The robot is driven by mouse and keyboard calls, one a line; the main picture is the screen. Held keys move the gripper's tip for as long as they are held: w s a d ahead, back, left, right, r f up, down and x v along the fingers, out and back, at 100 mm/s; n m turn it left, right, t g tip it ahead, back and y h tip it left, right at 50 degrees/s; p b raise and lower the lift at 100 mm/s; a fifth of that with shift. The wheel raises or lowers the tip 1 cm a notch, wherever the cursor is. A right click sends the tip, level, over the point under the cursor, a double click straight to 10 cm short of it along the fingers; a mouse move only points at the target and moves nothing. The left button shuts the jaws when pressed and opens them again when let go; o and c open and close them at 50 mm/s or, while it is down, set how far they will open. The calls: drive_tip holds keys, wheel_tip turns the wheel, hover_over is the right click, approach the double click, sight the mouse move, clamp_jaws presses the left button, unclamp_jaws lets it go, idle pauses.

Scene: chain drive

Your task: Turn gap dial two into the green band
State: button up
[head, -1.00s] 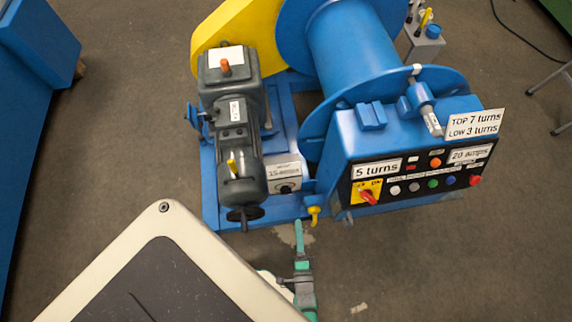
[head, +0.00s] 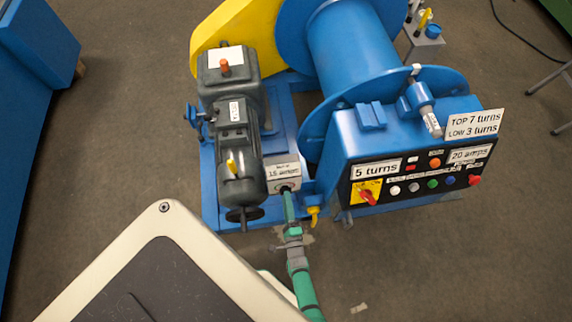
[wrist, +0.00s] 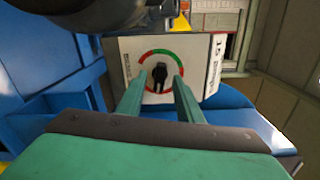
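A white dial box (head: 283,172) sits beside the grey motor in the head view. The knob's pointer position is too small to tell. My gripper (wrist: 158,82) is open, with one green finger on each side of the knob and a visible gap to it. In the head view my gripper (head: 287,192) reaches up to the box and partly covers the dial.
The dark motor (head: 238,140) with a handwheel (head: 244,214) stands just left of the dial. A yellow valve (head: 313,212) and the blue control panel (head: 345,165) with a red switch stand to the right. In the wrist view the dark motor overhangs the box's upper left.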

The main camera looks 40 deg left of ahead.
drive_tip(key=shift+x, duration=0.9)
clamp_jaws()
drive_tip(key=shift+d+n, duration=0.1)
drive_tip(key=shift+n, duration=0.2)
